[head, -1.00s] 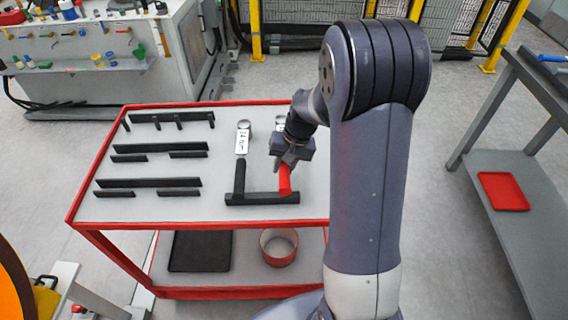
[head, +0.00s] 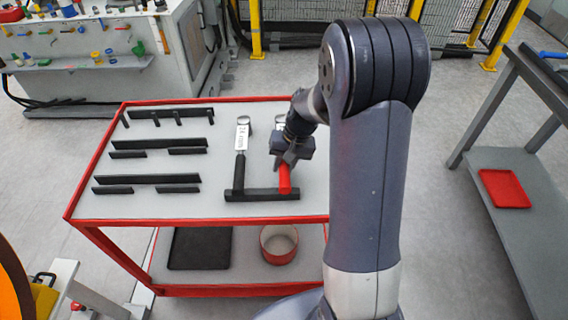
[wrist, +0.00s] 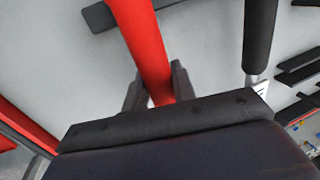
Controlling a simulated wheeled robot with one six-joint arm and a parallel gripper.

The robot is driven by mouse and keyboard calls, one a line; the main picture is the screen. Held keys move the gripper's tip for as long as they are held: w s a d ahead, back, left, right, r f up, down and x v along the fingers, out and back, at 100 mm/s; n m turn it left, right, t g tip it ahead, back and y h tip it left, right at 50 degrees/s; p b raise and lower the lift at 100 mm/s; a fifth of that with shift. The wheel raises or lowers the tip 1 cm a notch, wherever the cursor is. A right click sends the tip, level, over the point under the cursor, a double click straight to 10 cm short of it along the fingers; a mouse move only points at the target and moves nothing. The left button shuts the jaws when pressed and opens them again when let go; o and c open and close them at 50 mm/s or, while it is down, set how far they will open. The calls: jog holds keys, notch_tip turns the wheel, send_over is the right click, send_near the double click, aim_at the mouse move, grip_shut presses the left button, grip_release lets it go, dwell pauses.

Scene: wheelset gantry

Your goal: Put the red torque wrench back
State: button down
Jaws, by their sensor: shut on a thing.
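The red torque wrench (head: 284,178) lies at the right of the cart top, its red handle pointing toward the black bar (head: 262,195) near the cart's front edge. My gripper (head: 286,163) is shut on the red handle; in the wrist view the two fingers (wrist: 156,92) stand on either side of the red wrench (wrist: 143,45). My gripper and arm hide part of the wrench's far end. I cannot tell whether the handle rests on the bar or just above it.
A black-handled wrench (head: 239,172) with a white label lies just to the left. Several black rails (head: 150,179) stand on the left of the red-rimmed cart (head: 200,220). A red round bin (head: 279,246) and a black tray (head: 200,249) are on its lower shelf.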

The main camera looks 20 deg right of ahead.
jog(key=shift+f, duration=0.1)
jog(key=c, duration=1.1)
grip_release()
jog(key=v, duration=1.1)
jog(key=shift+f, duration=0.1)
jog(key=shift+p+x, duration=0.4)
jog(key=shift+x, duration=4.5)
jog(key=shift+a+f, duration=0.15)
